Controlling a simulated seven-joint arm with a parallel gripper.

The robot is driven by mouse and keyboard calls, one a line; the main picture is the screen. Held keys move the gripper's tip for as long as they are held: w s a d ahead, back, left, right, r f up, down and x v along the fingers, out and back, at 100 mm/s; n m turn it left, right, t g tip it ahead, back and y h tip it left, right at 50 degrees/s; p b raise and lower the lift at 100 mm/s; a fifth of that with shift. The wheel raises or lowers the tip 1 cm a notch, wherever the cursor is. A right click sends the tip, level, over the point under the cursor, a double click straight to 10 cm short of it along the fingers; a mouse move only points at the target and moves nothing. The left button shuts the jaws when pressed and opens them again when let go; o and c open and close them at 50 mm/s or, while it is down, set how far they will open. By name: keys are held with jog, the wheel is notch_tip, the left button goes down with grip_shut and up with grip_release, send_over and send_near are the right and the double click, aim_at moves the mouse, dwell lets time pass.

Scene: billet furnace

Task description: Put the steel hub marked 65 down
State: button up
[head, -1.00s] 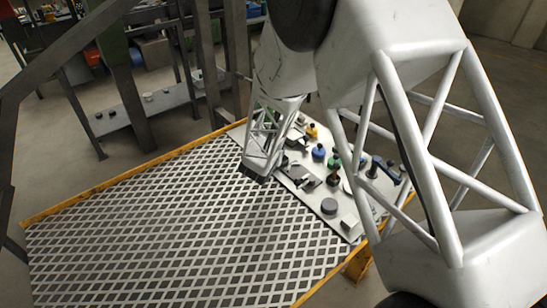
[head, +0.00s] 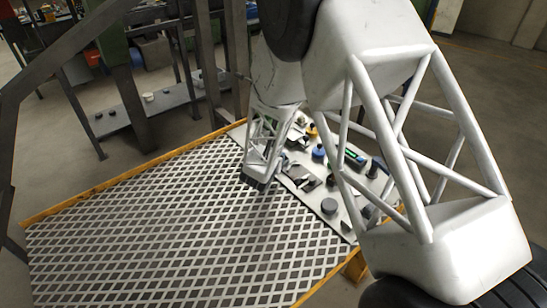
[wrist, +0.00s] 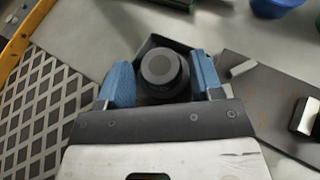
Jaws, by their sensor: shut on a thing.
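In the wrist view the steel hub (wrist: 162,70) is a dark round piece with a stepped round top, between the two blue finger pads of my gripper (wrist: 162,80). The pads close on it from left and right. No number can be read on it. A dark angular rim (wrist: 152,42) shows around its far side; I cannot tell whether the hub touches it or is above it. In the head view my gripper (head: 256,183) is low at the left edge of the grey plate, beside the grating, and the hub is hidden there.
The grey plate (head: 338,222) carries several items: a grey round piece (head: 329,206), a blue pot (head: 318,152) and a flat dark plate (wrist: 270,95). The diamond-pattern grating (head: 150,230) to the left is clear, bordered by a yellow edge (head: 110,183). A shelf (head: 150,106) stands behind.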

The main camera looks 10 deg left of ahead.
jog(key=shift+s+f, duration=0.15)
jog(key=shift+f, duration=0.3)
jog(key=shift+s+d+f, duration=0.15)
jog(key=shift+f, duration=0.5)
jog(key=o, duration=1)
jog(key=shift+f, duration=0.1)
jog(key=shift+s, duration=0.1)
jog(key=shift+r, duration=0.6)
jog(key=shift+w+r+v, duration=0.1)
jog(key=shift+r+v, duration=0.1)
jog(key=shift+v, duration=1.75)
jog(key=shift+w+r+v, duration=0.1)
jog(key=shift+r+v, duration=0.1)
jog(key=shift+v, duration=1.8)
jog(key=shift+w+r+v, duration=0.1)
jog(key=shift+r+v, duration=0.1)
jog(key=shift+v, duration=1.75)
jog(key=shift+r, duration=0.1)
